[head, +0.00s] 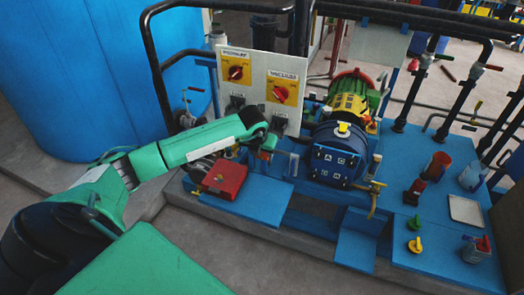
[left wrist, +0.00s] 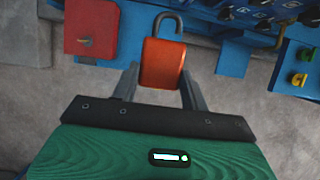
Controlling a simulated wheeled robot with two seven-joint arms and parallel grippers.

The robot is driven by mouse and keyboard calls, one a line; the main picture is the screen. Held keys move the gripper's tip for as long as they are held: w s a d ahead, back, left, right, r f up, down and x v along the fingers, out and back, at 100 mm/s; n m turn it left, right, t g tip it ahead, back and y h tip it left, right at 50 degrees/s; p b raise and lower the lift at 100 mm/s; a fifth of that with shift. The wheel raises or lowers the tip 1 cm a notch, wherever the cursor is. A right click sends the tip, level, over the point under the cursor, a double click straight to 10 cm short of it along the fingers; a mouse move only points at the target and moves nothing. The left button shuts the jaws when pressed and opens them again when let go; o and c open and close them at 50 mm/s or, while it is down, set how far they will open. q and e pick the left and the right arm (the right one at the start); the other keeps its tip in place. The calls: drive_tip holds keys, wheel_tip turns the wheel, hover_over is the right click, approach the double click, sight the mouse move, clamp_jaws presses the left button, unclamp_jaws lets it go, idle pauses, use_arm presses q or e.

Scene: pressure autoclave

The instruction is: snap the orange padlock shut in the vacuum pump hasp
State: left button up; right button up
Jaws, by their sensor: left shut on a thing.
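The orange padlock (left wrist: 162,64) is between the fingers of my left gripper (left wrist: 160,88) in the left wrist view. Its grey shackle (left wrist: 168,19) points away from the gripper; I cannot tell whether it is latched. In the head view my left gripper (head: 264,143) is in front of and below the switch panel, and the padlock is too small or hidden to make out. The yellow vacuum switch plate (head: 281,88) with a red knob is on the panel. A dark fitting (head: 280,121) below it may be the hasp. The shackle appears clear of it. My right gripper is not seen.
A red box (head: 225,177) sits on the blue skid left of the gripper; a red block also shows in the left wrist view (left wrist: 92,28). A blue pump (head: 338,155) stands right of the gripper. A pressure switch plate (head: 234,67) is beside the vacuum one. Black pipe rails flank the panel.

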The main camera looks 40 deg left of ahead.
use_arm(q)
drive_tip(key=shift+w+b, duration=0.1)
drive_tip(key=shift+b, duration=0.4)
drive_tip(key=w+b, duration=0.1)
drive_tip(key=w, duration=0.2)
drive_tip(key=shift+w+a+f+b, duration=0.1)
drive_tip(key=shift+a+b, duration=0.3)
drive_tip(key=shift+w+a+b, duration=0.15)
drive_tip(key=shift+w+b, duration=0.15)
drive_tip(key=shift+w, duration=0.25)
drive_tip(key=shift+w+a+b, duration=0.15)
drive_tip(key=shift+w+b, duration=0.1)
drive_tip(key=shift+w, duration=0.3)
drive_tip(key=shift+r+b, duration=0.2)
drive_tip(key=shift+b, duration=0.35)
idle(0.3)
drive_tip(key=shift+w+a+b, duration=0.2)
drive_tip(key=shift+w+b, duration=0.25)
drive_tip(key=shift+w, duration=0.4)
drive_tip(key=shift+w+a+b, duration=0.2)
drive_tip(key=shift+w+b, duration=0.25)
drive_tip(key=shift+w, duration=0.4)
drive_tip(key=shift+w+a+b, duration=0.2)
drive_tip(key=shift+w+b, duration=0.25)
drive_tip(key=shift+w, duration=0.4)
idle(0.4)
drive_tip(key=o, duration=1.2)
